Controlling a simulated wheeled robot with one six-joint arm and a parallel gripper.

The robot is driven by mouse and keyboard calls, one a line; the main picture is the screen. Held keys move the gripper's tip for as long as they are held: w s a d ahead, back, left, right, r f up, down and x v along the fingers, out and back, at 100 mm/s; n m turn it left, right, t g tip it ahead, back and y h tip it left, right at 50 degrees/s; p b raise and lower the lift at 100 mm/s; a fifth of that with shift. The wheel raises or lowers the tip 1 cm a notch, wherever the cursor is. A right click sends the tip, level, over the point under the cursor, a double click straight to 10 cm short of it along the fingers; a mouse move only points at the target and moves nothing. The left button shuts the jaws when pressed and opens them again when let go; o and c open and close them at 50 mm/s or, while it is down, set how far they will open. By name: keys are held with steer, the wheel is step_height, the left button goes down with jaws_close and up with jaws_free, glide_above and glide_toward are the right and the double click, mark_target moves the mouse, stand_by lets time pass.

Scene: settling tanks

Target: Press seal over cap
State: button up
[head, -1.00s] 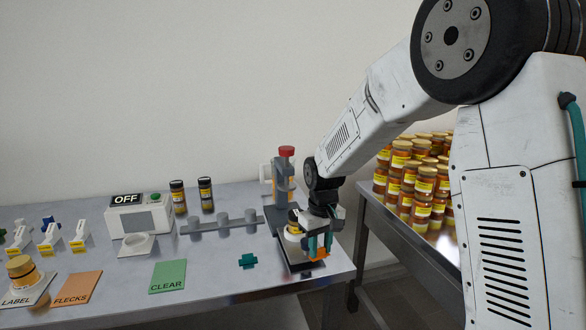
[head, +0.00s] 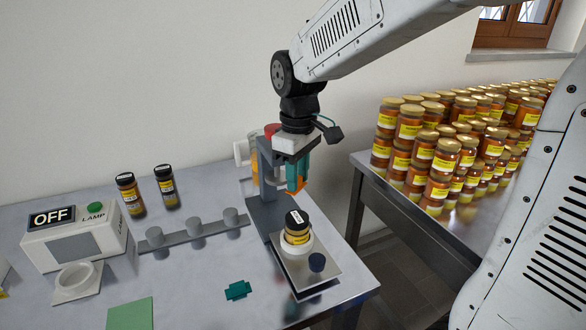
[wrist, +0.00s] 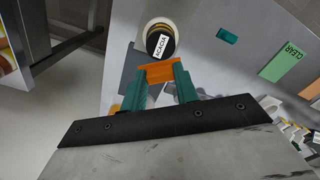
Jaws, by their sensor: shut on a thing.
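A small honey jar (head: 297,236) with a black cap (head: 294,217) stands upright in a white ring on a grey metal plate. Its cap bears a white label, which reads ACACIA in the wrist view (wrist: 160,44). My gripper (head: 297,186) has teal fingers shut on an orange seal (wrist: 160,72). The orange piece also shows at the fingertips in the head view (head: 296,190). It is above the jar, apart from the cap. No seal shows over the cap.
A press stand (head: 264,215) with a red knob (head: 271,130) rises behind the jar. Two dark-capped jars (head: 165,186) and a grey rail (head: 195,231) are farther back. Stacked jars fill the right table.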

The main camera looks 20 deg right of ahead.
mark_target(298, 218)
steer(key=shift+s+f, duration=0.1)
steer(key=shift+s, duration=0.05)
steer(key=shift+f, duration=3.65)
steer(key=m, duration=0.6)
steer(key=shift+m, duration=0.4)
steer(key=shift+f, duration=0.3)
steer(key=shift+r, duration=0.15)
